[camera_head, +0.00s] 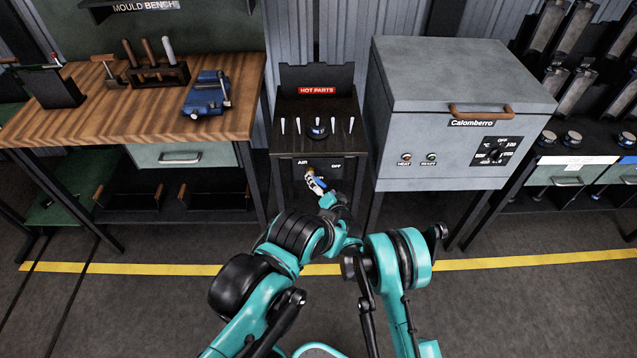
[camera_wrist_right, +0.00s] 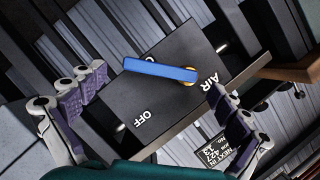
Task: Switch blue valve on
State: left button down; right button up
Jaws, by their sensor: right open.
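The blue valve has a flat blue handle (camera_wrist_right: 155,68) on a brass pivot (camera_wrist_right: 188,80), which also shows in the head view (camera_head: 309,172). It sits on a black panel (camera_wrist_right: 125,95) marked AIR and OFF, under the hot parts stand. In the wrist view the handle points left from the pivot and partly covers a marking above OFF. My right gripper (camera_head: 317,185) is open in front of the panel. In the wrist view its fingers (camera_wrist_right: 158,82) are spread on either side of the handle, with no visible contact. My left gripper cannot be made out.
The hot parts stand (camera_head: 330,142) has a row of pale pegs and a dark round part. A wooden bench (camera_head: 135,97) with tools is on the left. A grey Calomberro oven (camera_head: 440,150) stands close on the right. A yellow floor line (camera_head: 500,262) crosses below.

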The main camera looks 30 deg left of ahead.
jog(key=shift+b+x, duration=0.3)
jog(key=shift+x, duration=1.15)
jog(key=shift+r, duration=0.1)
jog(key=c, duration=1.6)
jog(key=shift+o, duration=0.2)
